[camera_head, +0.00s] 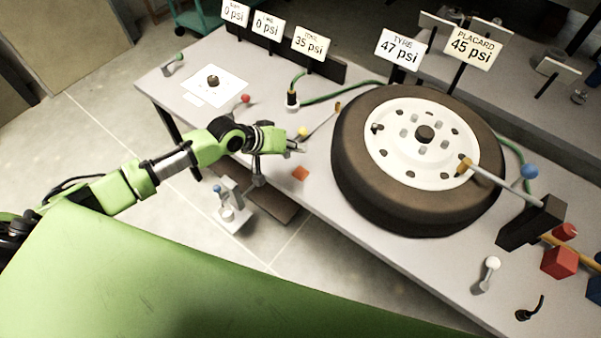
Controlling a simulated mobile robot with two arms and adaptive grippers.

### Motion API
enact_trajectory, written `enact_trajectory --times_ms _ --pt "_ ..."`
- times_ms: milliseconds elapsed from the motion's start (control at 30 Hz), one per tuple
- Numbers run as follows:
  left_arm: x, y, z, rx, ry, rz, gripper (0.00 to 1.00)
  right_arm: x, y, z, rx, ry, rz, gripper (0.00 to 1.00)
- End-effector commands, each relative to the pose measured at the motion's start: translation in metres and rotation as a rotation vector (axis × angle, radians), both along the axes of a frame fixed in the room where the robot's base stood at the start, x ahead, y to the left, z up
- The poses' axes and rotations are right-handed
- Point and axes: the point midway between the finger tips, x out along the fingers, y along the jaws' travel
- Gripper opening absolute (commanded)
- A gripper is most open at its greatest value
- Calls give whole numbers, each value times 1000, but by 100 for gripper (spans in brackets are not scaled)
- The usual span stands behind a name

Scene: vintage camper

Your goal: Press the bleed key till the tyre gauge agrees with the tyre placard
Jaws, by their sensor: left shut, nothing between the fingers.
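The tyre gauge sign (401,48) reads 47 psi. The placard sign (473,44) beside it reads 45 psi. The tyre (352,165) lies flat on the bench around a white wheel. My left gripper (301,148) is shut and empty over the bench, left of the tyre. A yellow knob (303,132) shows just beyond its fingertips, and an orange-red square (300,173) lies on the bench nearer me. I cannot tell which part is the bleed key, or whether the fingertips touch anything. My right gripper is out of view.
The grey bench (330,213) has free room left of the tyre. A green hose (345,95) runs behind the gripper. A red knob (245,99) and a white sheet (216,86) are at left. A black block (530,224) and a red block (559,262) stand at right.

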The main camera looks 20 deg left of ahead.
Motion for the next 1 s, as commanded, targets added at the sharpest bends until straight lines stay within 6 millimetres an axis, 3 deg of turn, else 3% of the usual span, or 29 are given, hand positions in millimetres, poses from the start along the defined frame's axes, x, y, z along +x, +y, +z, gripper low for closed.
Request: enact_trajectory --times_ms 367,833,1000 --pt "0 0 -9 -1 1 1 0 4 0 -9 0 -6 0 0" --pt "0 0 -69 -1 1 1 0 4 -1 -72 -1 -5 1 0" --pt "0 0 -84 -2 2 3 0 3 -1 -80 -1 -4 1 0"
